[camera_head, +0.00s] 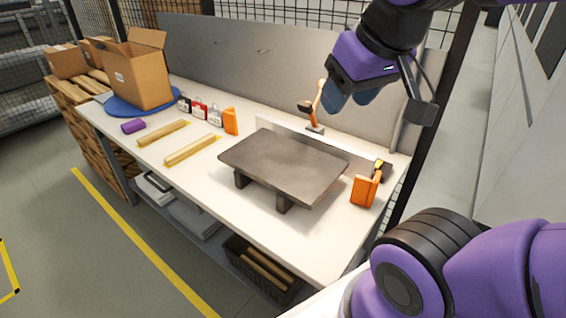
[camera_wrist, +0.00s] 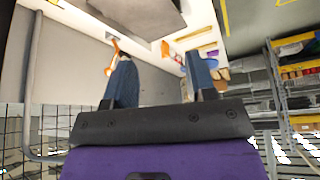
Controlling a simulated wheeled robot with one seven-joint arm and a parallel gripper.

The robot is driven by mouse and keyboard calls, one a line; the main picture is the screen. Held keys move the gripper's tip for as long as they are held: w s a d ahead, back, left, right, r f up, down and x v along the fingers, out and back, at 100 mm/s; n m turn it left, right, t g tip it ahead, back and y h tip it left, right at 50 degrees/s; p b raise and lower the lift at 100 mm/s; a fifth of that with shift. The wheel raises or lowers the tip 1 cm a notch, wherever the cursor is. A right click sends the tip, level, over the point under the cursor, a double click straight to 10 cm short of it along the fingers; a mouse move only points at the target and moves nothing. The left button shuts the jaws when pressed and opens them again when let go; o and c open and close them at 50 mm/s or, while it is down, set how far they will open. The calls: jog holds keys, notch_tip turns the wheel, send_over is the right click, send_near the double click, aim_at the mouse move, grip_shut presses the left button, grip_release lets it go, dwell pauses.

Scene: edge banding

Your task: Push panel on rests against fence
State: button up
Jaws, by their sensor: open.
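The dark grey-brown panel (camera_head: 285,163) lies flat on dark rests (camera_head: 284,202) on the white worktable; its near corners overhang them. A low pale strip, apparently the fence (camera_head: 290,132), runs behind the panel's back edge. I cannot tell whether panel and strip touch. My gripper (camera_head: 350,99) is open and empty, above and behind the panel's back right side, clear of it. In the wrist view, the two blue fingers of my gripper (camera_wrist: 160,60) are spread apart, and part of the panel (camera_wrist: 140,14) shows at the top, beyond them.
An orange-handled clamp (camera_head: 317,104) stands by the strip, and another orange piece (camera_head: 364,190) is at the panel's right. Left are wooden strips (camera_head: 190,150), small padlock-like items (camera_head: 199,108) and a cardboard box (camera_head: 140,72). A grey back wall (camera_head: 250,55) rises behind the table.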

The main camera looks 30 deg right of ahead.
jog(key=shift+c, duration=0.5)
jog(key=c, duration=0.4)
jog(key=shift+w+f, duration=0.1)
jog(key=shift+w, duration=0.1)
jog(key=c, duration=0.3)
jog(key=w+f+n+g+h, duration=0.1)
jog(key=w+f+g, duration=0.1)
jog(key=w, duration=0.1)
jog(key=w+a+f+n+g+h, duration=0.1)
jog(key=w+f+n+g, duration=0.1)
jog(key=w, duration=0.1)
jog(key=w+f+n+g+h, duration=0.1)
jog(key=w+f+n+h, duration=0.1)
jog(key=w+f, duration=0.1)
jog(key=shift+w+a+g, duration=0.15)
jog(key=shift+w+g, duration=0.15)
jog(key=shift+g, duration=0.1)
grip_shut()
jog(key=w+a+f+n+t+h, duration=0.1)
jog(key=w+a+f+n+h, duration=0.45)
jog(key=f, duration=0.35)
jog(key=w+a+f+n+h, duration=0.4)
jog(key=w+f+n+h, duration=0.15)
jog(key=f, duration=0.35)
jog(key=n+t+h, duration=0.2)
jog(key=n+t, duration=0.4)
send_near(261, 180)
jog(key=x, duration=0.7)
jog(key=shift+d+r, duration=0.1)
jog(key=shift+d, duration=0.2)
